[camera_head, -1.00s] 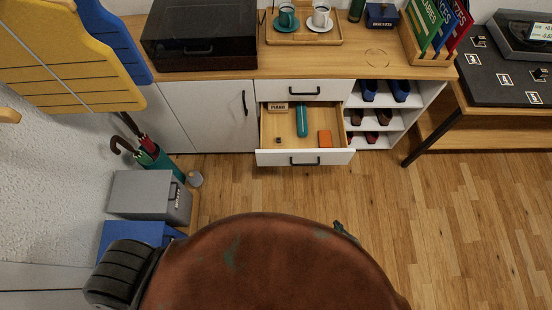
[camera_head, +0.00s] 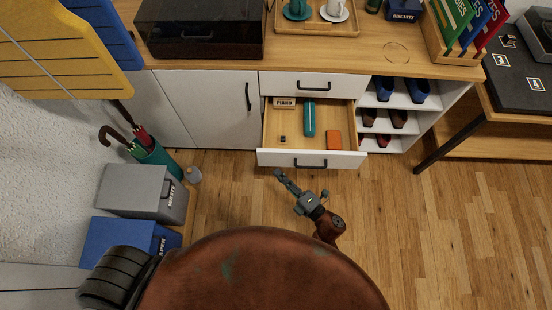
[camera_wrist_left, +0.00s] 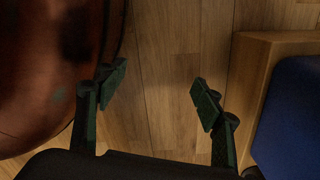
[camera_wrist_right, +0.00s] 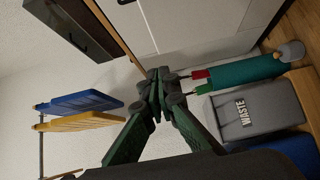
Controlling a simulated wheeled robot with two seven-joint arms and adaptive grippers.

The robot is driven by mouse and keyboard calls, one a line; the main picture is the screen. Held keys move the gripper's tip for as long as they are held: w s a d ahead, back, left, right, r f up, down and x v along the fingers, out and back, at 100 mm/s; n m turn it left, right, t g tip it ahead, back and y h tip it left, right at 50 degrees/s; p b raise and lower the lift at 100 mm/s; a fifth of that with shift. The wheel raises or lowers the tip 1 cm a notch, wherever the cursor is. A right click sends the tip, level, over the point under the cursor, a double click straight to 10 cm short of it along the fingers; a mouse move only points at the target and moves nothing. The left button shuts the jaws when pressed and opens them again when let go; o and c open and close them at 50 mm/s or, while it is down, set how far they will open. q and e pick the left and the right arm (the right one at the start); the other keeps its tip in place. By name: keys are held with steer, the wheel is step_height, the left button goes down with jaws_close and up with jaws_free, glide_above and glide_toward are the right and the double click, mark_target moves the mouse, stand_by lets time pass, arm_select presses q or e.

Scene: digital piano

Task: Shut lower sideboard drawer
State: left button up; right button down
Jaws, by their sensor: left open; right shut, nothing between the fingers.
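The lower sideboard drawer (camera_head: 311,159) is pulled out, with a white front and a dark bar handle (camera_head: 310,164). Inside lie a teal case (camera_head: 309,117), an orange box (camera_head: 334,140), a PIANO block (camera_head: 284,102) and a small dark item. The drawer above it (camera_head: 313,85) is shut. My right gripper (camera_head: 279,174) is shut and empty, just in front of and below the drawer front near its left part; it also shows in the right wrist view (camera_wrist_right: 160,76). My left gripper (camera_wrist_left: 160,85) is open and empty above the wood floor in the left wrist view; the head view does not show it.
A grey WASTE box (camera_head: 143,190), a blue box (camera_head: 125,236) and a teal umbrella stand (camera_head: 162,164) stand at the left. Shoe shelves (camera_head: 408,123) adjoin the drawers at the right. The wood floor (camera_head: 420,230) in front is clear.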

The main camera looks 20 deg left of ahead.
mark_target(268, 153)
steer(key=w+a, duration=0.1)
steer(key=w, duration=0.1)
steer(key=w+a+b, duration=0.1)
steer(key=w+a, duration=0.1)
steer(key=shift+w+a+f, duration=0.1)
steer(key=shift+w+a, duration=0.05)
arm_select(q)
steer(key=shift+w+d+r, duration=0.1)
steer(key=shift+w+r, duration=0.5)
steer(key=shift+w, duration=0.35)
steer(key=shift+w+r, duration=0.6)
steer(key=shift+w, duration=0.35)
arm_select(e)
steer(key=shift+w+a, duration=0.15)
steer(key=shift+w, duration=0.35)
